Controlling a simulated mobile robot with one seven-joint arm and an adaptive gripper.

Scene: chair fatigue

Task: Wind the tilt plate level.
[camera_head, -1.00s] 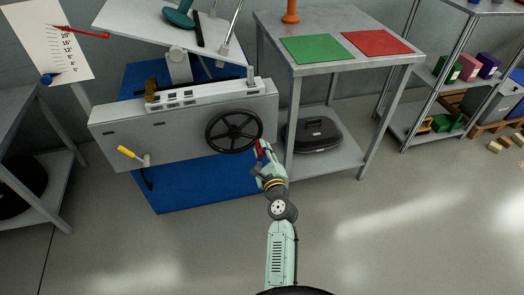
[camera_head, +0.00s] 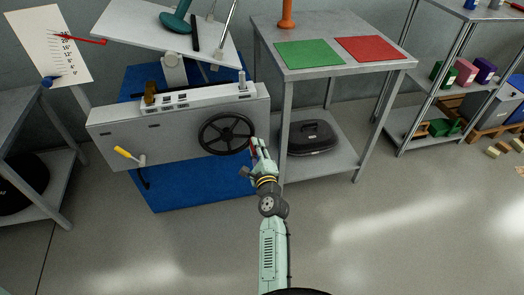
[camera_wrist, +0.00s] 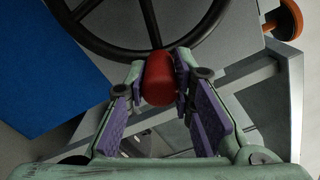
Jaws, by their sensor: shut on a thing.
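The tilt plate (camera_head: 140,26) is a pale grey slab above the grey machine housing (camera_head: 175,135), sloping down to the right in the head view. The black spoked handwheel (camera_head: 227,116) is on the housing's front, at the right. My gripper (camera_head: 254,146) is at the wheel's lower right rim. In the wrist view my gripper (camera_wrist: 158,88) is shut on a red knob (camera_wrist: 158,78) at the rim of the handwheel (camera_wrist: 110,47). A white scale board (camera_head: 48,50) with a red pointer (camera_head: 88,41) stands at the upper left; the exact reading is too small to tell.
A teal object (camera_head: 176,20) and a black bar (camera_head: 195,33) are on the plate. A yellow-handled crank (camera_head: 125,153) is on the housing's left. A table (camera_head: 330,70) with green and red mats stands to the right. The floor in front is clear.

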